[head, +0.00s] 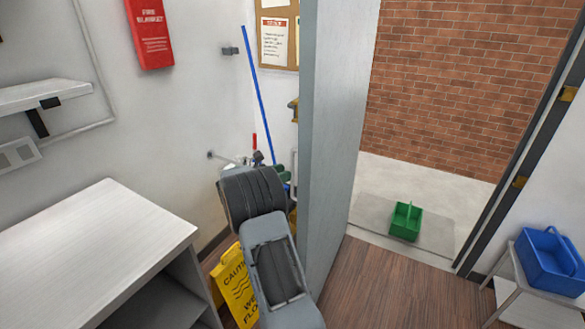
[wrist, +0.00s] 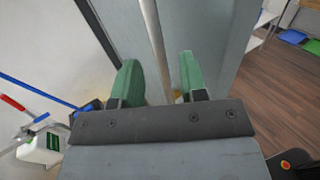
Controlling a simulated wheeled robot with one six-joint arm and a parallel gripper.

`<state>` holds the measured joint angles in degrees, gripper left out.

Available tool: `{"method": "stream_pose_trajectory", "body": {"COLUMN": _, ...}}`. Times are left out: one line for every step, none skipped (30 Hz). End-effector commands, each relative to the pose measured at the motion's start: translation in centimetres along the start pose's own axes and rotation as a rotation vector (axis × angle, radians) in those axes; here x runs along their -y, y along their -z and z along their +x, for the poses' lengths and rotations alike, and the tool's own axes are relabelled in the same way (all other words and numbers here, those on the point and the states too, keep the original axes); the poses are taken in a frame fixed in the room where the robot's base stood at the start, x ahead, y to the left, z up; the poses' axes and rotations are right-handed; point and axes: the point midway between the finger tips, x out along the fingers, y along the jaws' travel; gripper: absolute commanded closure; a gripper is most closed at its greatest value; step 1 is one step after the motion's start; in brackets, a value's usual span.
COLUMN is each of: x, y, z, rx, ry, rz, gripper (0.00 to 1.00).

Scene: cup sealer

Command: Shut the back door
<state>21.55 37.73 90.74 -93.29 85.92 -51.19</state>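The back door (head: 338,140) is a tall grey panel standing open, seen nearly edge-on in the middle of the head view. My gripper (wrist: 159,80) has two green fingers set apart, close to grey panel surfaces. A pale upright bar or strip (wrist: 152,40) shows between the fingers; I cannot tell whether they touch it. In the head view my arm hides most of the gripper, left of the door. A brass-coloured fitting (head: 294,110) shows at the door's left side.
A green caddy (head: 405,222) stands on a grey mat (head: 440,234) outside the doorway. A blue bin (head: 552,262) sits on a stand at the right. A yellow wet-floor sign (head: 234,287) and a blue pole (head: 258,90) are left of the door. A white-topped counter (head: 90,240) fills the lower left.

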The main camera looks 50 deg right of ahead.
Motion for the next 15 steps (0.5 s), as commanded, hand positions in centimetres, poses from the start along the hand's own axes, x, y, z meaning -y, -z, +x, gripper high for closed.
{"method": "stream_pose_trajectory", "body": {"x": 0.1, "y": -0.2, "z": 0.9, "rx": 0.001, "ry": 0.003, "rz": -0.001, "gripper": 0.61}}
{"method": "stream_pose_trajectory", "body": {"x": 0.1, "y": -0.2, "z": 1.3, "rx": 0.001, "ry": 0.003, "rz": 0.000, "gripper": 0.61}}
{"method": "stream_pose_trajectory", "body": {"x": 0.1, "y": -0.2, "z": 1.8, "rx": 0.000, "ry": 0.003, "rz": 0.000, "gripper": 0.61}}
{"method": "stream_pose_trajectory", "body": {"x": 0.1, "y": -0.2, "z": 2.2, "rx": -0.001, "ry": 0.003, "rz": 0.001, "gripper": 0.61}}
{"method": "stream_pose_trajectory", "body": {"x": 0.0, "y": -0.2, "z": 2.5, "rx": 0.000, "ry": 0.002, "rz": 0.001, "gripper": 0.61}}
{"method": "stream_pose_trajectory", "body": {"x": 0.0, "y": -0.1, "z": 2.9, "rx": 0.000, "ry": 0.002, "rz": 0.001, "gripper": 0.61}}
{"method": "stream_pose_trajectory", "body": {"x": 0.0, "y": -0.1, "z": 3.1, "rx": 0.000, "ry": 0.002, "rz": 0.001, "gripper": 0.61}}
{"method": "stream_pose_trajectory", "body": {"x": 0.0, "y": -0.1, "z": 3.4, "rx": 0.000, "ry": 0.002, "rz": 0.001, "gripper": 0.61}}
{"method": "stream_pose_trajectory", "body": {"x": 0.0, "y": -0.1, "z": 3.6, "rx": 0.000, "ry": 0.001, "rz": 0.001, "gripper": 0.61}}
{"method": "stream_pose_trajectory", "body": {"x": 0.0, "y": 0.0, "z": 3.8, "rx": -0.001, "ry": 0.001, "rz": 0.001, "gripper": 0.61}}
{"method": "stream_pose_trajectory", "body": {"x": 0.0, "y": 0.0, "z": 3.9, "rx": -0.001, "ry": 0.001, "rz": 0.001, "gripper": 0.61}}
{"method": "stream_pose_trajectory", "body": {"x": 0.0, "y": 0.0, "z": 4.0, "rx": -0.001, "ry": 0.000, "rz": 0.001, "gripper": 0.61}}
{"method": "stream_pose_trajectory", "body": {"x": 0.0, "y": 0.0, "z": 4.1, "rx": -0.001, "ry": 0.000, "rz": 0.001, "gripper": 0.61}}
{"method": "stream_pose_trajectory", "body": {"x": 0.0, "y": 0.0, "z": 4.2, "rx": -0.001, "ry": 0.000, "rz": 0.001, "gripper": 0.61}}
{"method": "stream_pose_trajectory", "body": {"x": 0.0, "y": 0.0, "z": 4.2, "rx": -0.001, "ry": 0.000, "rz": 0.001, "gripper": 0.61}}
